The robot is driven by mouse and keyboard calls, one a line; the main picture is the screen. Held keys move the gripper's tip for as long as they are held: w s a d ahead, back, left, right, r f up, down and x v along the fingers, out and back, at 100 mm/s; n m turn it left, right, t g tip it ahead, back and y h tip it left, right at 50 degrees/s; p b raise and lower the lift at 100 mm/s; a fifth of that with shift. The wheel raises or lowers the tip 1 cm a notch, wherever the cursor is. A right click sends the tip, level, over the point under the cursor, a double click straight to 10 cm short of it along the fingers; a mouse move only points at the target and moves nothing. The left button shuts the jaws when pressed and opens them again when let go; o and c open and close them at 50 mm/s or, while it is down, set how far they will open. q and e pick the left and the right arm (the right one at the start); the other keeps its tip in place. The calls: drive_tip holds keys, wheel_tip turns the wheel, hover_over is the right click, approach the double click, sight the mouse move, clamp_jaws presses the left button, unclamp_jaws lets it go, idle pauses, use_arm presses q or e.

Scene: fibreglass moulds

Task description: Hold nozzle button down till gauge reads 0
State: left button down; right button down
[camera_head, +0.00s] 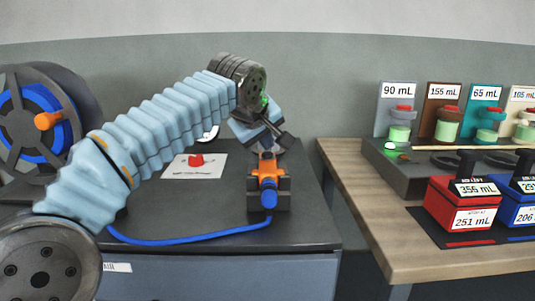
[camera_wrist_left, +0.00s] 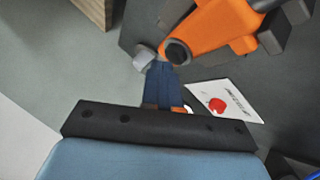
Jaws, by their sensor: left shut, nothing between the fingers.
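The orange nozzle (camera_head: 268,168) sits in a dark holder (camera_head: 284,200) on the dark bench, with a blue hose running from it. It also shows in the left wrist view (camera_wrist_left: 218,27), with a round black end facing the fingers. My left gripper (camera_head: 263,141) is shut and empty just above and behind the nozzle. Its dark blue fingertips (camera_wrist_left: 163,70) are close to that black end; I cannot tell whether they touch. A small white dial (camera_head: 209,133), perhaps the gauge, is mostly hidden behind my left arm, and its reading is not visible. My right gripper is not in view.
A blue hose reel (camera_head: 33,122) stands at the far left. The wooden table (camera_head: 350,180) at right holds several labelled jars and a red box (camera_head: 463,207).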

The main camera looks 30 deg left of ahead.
sight(266, 154)
use_arm(q)
drive_tip(key=shift+f+b, duration=0.3)
drive_tip(key=shift+f, duration=0.15)
drive_tip(key=shift+r, duration=0.15)
idle(5.4)
drive_tip(key=shift+r+p, duration=0.75)
drive_tip(key=shift+p, duration=0.2)
wheel_tip(266, 154, up, 3)
drive_tip(key=shift+f+p, duration=0.2)
drive_tip(key=shift+p, duration=0.75)
drive_tip(key=shift+r, duration=1.2)
